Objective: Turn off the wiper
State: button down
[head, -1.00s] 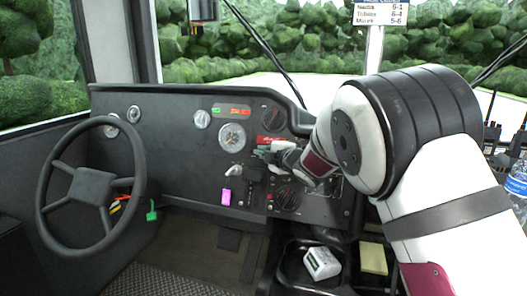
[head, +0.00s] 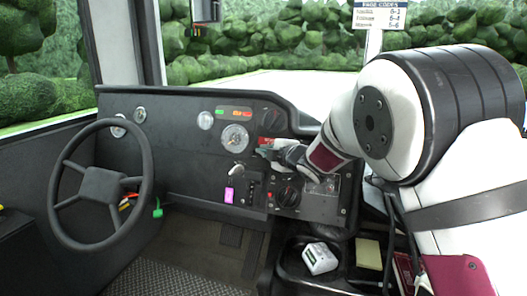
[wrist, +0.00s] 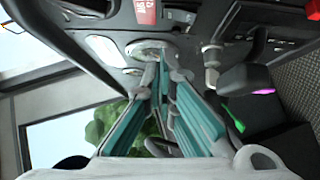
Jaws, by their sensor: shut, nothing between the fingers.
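The black dashboard panel (head: 185,150) carries the controls. A round dark knob (head: 270,119) sits at its upper right, and another knob with red marks (head: 288,196) sits lower down. I cannot read which control is the wiper's. My gripper (head: 262,150) is in front of the panel between these knobs, beside a red label (head: 266,141), and hides part of the panel. In the wrist view my gripper (wrist: 160,72) has its teal-padded fingers shut and empty, pointing toward a round gauge (wrist: 150,47). I cannot tell whether the fingertips touch the panel. No wiper arm shows on the windshield now.
The steering wheel (head: 101,186) stands at the left. A silver lever (head: 238,172) and a pink tag (head: 229,195) are left of the lower knob. A white box (head: 319,258) and a yellow pad (head: 368,253) lie below the panel. My arm covers the right side.

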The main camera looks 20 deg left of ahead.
jog(key=r+p+v, duration=0.1)
jog(key=v, duration=0.6)
jog(key=shift+s+d, duration=0.1)
jog(key=shift+s, duration=0.05)
